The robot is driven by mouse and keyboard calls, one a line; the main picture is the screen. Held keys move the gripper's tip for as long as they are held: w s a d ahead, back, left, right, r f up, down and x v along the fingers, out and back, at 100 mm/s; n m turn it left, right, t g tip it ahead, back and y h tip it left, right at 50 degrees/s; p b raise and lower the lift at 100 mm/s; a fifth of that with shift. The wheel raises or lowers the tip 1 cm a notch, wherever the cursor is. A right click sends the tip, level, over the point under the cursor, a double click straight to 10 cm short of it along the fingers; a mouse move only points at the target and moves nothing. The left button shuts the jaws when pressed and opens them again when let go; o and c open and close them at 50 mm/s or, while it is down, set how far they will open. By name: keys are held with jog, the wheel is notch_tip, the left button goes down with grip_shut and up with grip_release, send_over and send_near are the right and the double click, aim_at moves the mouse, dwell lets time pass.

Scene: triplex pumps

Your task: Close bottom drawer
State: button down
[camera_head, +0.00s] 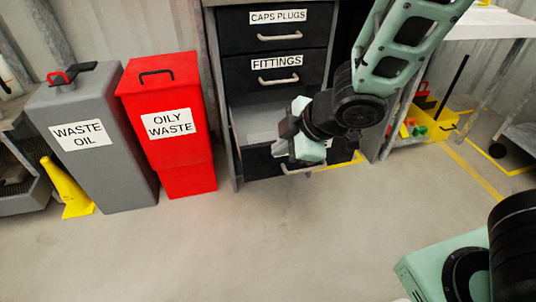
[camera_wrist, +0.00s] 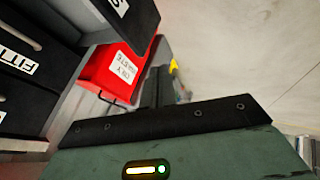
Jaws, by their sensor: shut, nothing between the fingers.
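The bottom drawer (camera_head: 257,160) of the dark cabinet is pulled out in the head view. Its light interior shows above its black front, with a handle low on it. In the wrist view, my gripper's dark fingers (camera_wrist: 157,87) point up the picture, past the cabinet's black fronts.
The caps plugs drawer (camera_head: 275,30) and fittings drawer (camera_head: 276,75) above are closed. A red oily waste bin (camera_head: 170,105) and a grey waste oil bin (camera_head: 85,160) stand left. A yellow cone (camera_head: 68,190) is beside them. The floor in front is clear.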

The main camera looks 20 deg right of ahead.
jog(key=b, duration=0.4)
send_near(248, 155)
notch_tip(248, 155, down, 5)
jog(key=s+a, duration=0.2)
jog(key=w, duration=0.1)
jog(key=w+r, duration=0.1)
jog(key=shift+w+d, duration=0.15)
jog(key=shift+w, duration=0.9)
jog(key=shift+w, duration=0.1)
